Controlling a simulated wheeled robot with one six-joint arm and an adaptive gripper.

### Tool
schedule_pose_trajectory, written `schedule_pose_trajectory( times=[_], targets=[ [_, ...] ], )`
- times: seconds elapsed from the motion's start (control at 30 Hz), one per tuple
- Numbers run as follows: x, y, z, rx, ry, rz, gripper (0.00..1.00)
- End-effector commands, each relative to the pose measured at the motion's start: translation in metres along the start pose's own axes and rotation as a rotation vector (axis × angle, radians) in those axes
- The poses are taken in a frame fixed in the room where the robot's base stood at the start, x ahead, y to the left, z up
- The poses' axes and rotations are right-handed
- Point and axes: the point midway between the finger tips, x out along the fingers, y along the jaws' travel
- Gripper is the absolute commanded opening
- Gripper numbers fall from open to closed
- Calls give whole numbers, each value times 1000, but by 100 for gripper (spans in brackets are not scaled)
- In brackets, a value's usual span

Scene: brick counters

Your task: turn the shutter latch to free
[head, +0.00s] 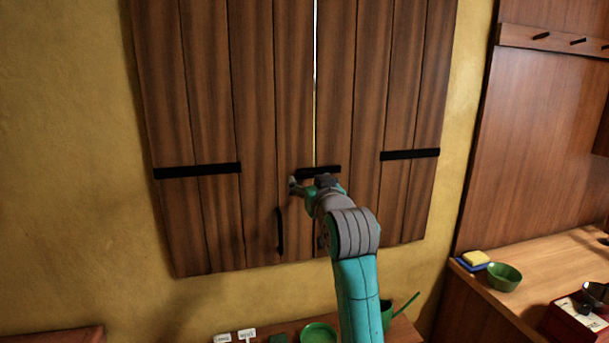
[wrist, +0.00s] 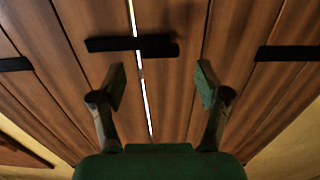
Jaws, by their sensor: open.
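The shutter latch (head: 318,171) is a black bar lying roughly level across the thin bright gap between the two wooden shutter leaves. It also shows in the wrist view (wrist: 132,44), spanning the gap. My gripper (head: 308,186) is at the lower edge of the latch in the head view and covers a bit of it. In the wrist view my gripper (wrist: 161,84) is open, its two fingers apart with nothing between them. The latch lies beyond the fingertips, mostly towards the left finger. I cannot tell whether a finger touches it.
Black hinge straps (head: 197,170) cross the shutters. A dark vertical handle (head: 280,231) is on the left leaf. A counter at right holds a green bowl (head: 504,276).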

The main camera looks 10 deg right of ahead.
Motion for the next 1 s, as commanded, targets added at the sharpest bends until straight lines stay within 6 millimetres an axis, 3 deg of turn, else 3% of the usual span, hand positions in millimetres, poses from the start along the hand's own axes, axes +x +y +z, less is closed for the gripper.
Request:
schedule_pose_trajectory(
  times=[0.1, 0.3, 0.73, 0.77, 1.0],
  targets=[
    [22, 0, 0, 0, -2, 0, 75],
    [46, 0, 0, 0, -1, 0, 75],
    [56, 0, 0, 0, 0, 0, 75],
    [56, 0, 0, 0, 0, 0, 72],
    [56, 0, 0, 0, 0, 0, 12]
  ],
)
